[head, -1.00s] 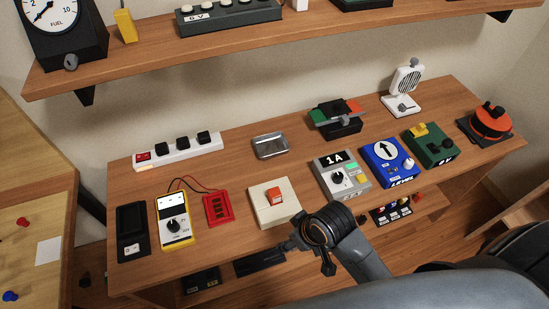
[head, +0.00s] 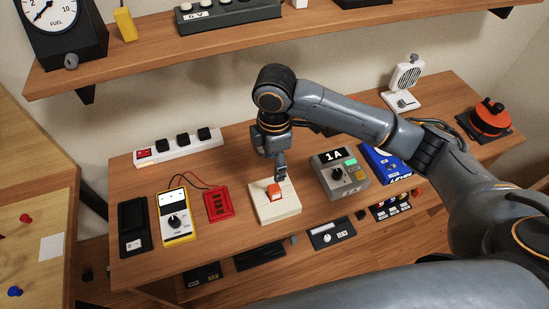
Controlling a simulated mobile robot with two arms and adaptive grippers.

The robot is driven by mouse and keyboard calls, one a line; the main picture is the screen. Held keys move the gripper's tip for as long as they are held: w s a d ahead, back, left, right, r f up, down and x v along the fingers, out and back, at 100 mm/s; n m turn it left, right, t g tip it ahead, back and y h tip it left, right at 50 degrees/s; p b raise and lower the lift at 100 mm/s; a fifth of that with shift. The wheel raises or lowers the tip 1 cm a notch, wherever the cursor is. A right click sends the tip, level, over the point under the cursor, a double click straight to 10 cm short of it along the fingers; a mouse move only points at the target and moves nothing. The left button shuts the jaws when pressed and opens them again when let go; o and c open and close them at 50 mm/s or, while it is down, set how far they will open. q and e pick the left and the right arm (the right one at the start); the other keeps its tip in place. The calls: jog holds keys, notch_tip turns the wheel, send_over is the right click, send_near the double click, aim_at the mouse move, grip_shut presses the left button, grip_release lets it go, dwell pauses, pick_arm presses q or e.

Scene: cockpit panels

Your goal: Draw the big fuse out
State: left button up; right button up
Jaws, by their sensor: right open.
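The big fuse appears to be the orange block (head: 274,192) standing in a cream square base (head: 286,211) on the workbench. My right gripper (head: 280,175) points down just above and slightly behind the orange block. Its jaws are open, seen edge-on. I cannot tell whether a fingertip touches the block. The lower part of the block sits inside the base and is hidden. My left gripper is not in view.
A red panel (head: 219,204) and a yellow meter (head: 176,227) stand to the left. A white power strip (head: 180,150) is behind.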

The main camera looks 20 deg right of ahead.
aim_at(274, 188)
notch_tip(274, 188, down, 14)
jog(key=shift+r+p, duration=0.2)
jog(key=shift+p, duration=0.6)
grip_shut()
notch_tip(274, 188, up, 7)
jog(key=p, duration=0.7)
jog(key=shift+f, duration=0.2)
